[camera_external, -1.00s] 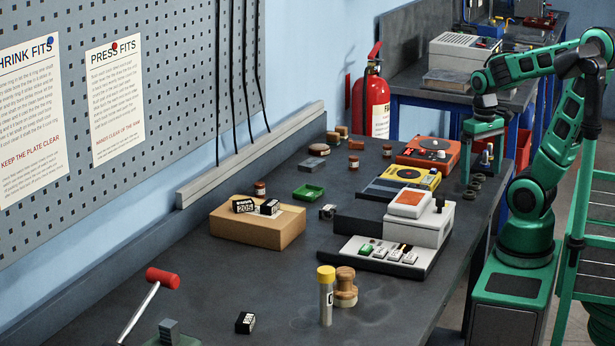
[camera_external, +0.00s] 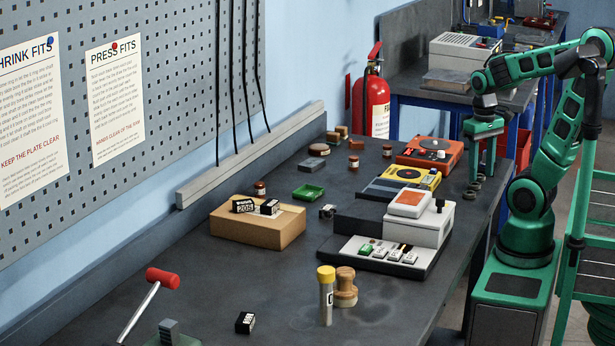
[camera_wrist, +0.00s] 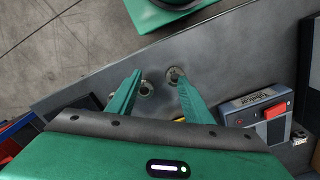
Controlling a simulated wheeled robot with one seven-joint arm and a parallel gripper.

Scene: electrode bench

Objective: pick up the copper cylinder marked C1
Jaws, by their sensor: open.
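Small reddish-brown cylinders stand on the bench in the external view: one (camera_external: 259,188) behind the cardboard box, one (camera_external: 353,162) farther back and one (camera_external: 387,151) near the orange device. Their markings are too small to read, so I cannot tell which is C1. My gripper (camera_external: 482,172) is at the bench's right edge, well to the right of these cylinders. In the wrist view my gripper (camera_wrist: 158,84) has its green fingers spread with nothing held between them. No copper cylinder can be made out in the wrist view.
Dark rings (camera_external: 475,185) lie at the bench edge under my gripper. A green tray (camera_external: 308,192) and cardboard box (camera_external: 258,228) sit farther left.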

